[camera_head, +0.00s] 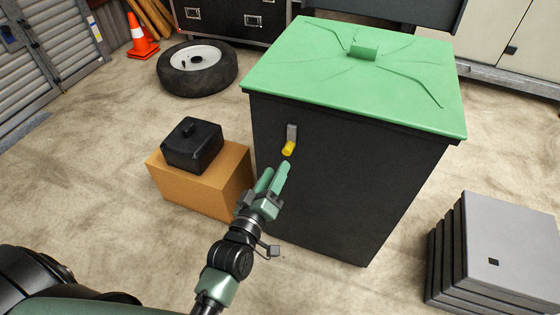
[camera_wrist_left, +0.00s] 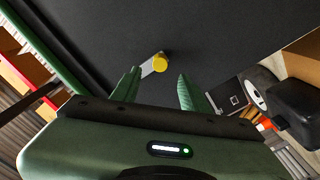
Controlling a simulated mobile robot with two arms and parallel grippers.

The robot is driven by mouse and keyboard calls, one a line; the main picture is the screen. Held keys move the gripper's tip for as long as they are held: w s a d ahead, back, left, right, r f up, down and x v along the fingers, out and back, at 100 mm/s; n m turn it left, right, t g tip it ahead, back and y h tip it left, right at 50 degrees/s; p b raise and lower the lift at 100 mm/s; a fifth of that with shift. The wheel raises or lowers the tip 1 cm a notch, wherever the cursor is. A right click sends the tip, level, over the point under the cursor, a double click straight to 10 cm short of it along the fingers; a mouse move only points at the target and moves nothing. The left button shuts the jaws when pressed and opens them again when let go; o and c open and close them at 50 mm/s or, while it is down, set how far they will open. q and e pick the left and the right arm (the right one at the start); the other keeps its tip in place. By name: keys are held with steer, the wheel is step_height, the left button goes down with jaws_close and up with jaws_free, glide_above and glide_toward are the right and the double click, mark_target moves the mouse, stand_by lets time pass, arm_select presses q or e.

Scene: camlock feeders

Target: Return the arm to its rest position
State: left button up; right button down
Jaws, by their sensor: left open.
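My left gripper (camera_head: 272,180) is in front of the dark side of a large bin (camera_head: 340,170) with a green lid (camera_head: 400,65). A yellow-tipped lever (camera_head: 288,147) on a grey bracket sits on that side, just beyond the fingertips. In the left wrist view the two green fingers (camera_wrist_left: 158,88) are apart with nothing between them. The yellow knob (camera_wrist_left: 159,62) lies past the fingertips there, apart from them. My right gripper is in neither view.
A cardboard box (camera_head: 205,180) with a black lidded container (camera_head: 192,145) on top stands left of the bin. Stacked grey panels (camera_head: 500,250) are at the right. A tire (camera_head: 197,69) and an orange cone (camera_head: 139,38) are behind. Bare floor lies between.

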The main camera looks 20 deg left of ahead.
arm_select(q)
steer(key=shift+s, duration=0.3)
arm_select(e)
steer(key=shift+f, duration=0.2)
